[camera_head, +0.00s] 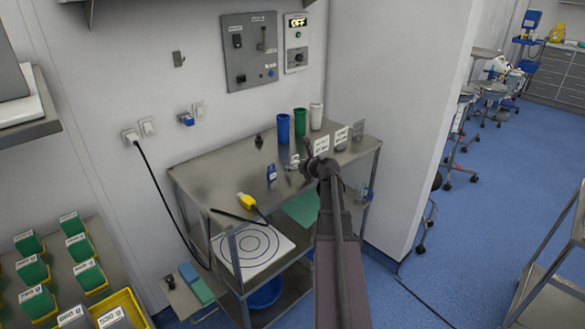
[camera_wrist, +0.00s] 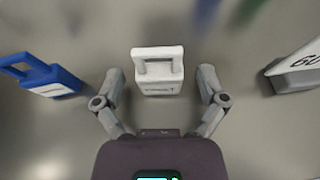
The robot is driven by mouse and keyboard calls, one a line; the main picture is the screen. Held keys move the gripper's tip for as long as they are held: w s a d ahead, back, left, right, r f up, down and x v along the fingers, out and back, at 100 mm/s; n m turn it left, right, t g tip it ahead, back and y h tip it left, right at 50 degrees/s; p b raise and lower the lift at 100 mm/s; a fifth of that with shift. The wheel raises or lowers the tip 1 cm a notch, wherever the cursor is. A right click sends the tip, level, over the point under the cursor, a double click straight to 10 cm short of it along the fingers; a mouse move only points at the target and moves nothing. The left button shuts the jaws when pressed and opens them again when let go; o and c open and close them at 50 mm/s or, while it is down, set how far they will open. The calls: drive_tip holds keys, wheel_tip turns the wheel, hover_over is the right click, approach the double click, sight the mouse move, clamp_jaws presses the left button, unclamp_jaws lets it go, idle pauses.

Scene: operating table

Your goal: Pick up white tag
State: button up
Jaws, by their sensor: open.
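The white tag (camera_wrist: 160,73) shows in the wrist view, upright on the metal table, with a handle-like loop at its top and small dark print on its lower part. My gripper (camera_wrist: 160,82) is open, with one finger on each side of the tag and a gap on both sides. In the head view the white tag (camera_head: 295,159) is small, just left of my gripper (camera_head: 306,158), which hangs over the table's right part.
A blue tag (camera_wrist: 48,78) stands to the left, and a grey block with a white label (camera_wrist: 296,70) to the right. Blue (camera_head: 284,128), green (camera_head: 300,122) and white (camera_head: 316,117) cups stand at the table's back. The metal table (camera_head: 215,170) is bare at left.

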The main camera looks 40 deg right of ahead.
sight(295, 156)
drive_tip(key=shift+c, duration=0.2)
drive_tip(key=c, duration=1)
drive_tip(key=shift+r, duration=0.1)
drive_tip(key=shift+r+p, duration=1)
drive_tip(key=shift+p, duration=0.1)
drive_tip(key=shift+r+p, duration=0.8)
drive_tip(key=shift+p, duration=0.05)
drive_tip(key=s+r+p, duration=0.1)
drive_tip(key=s, duration=1.5)
drive_tip(key=shift+a, duration=0.35)
drive_tip(key=shift+r, duration=0.1)
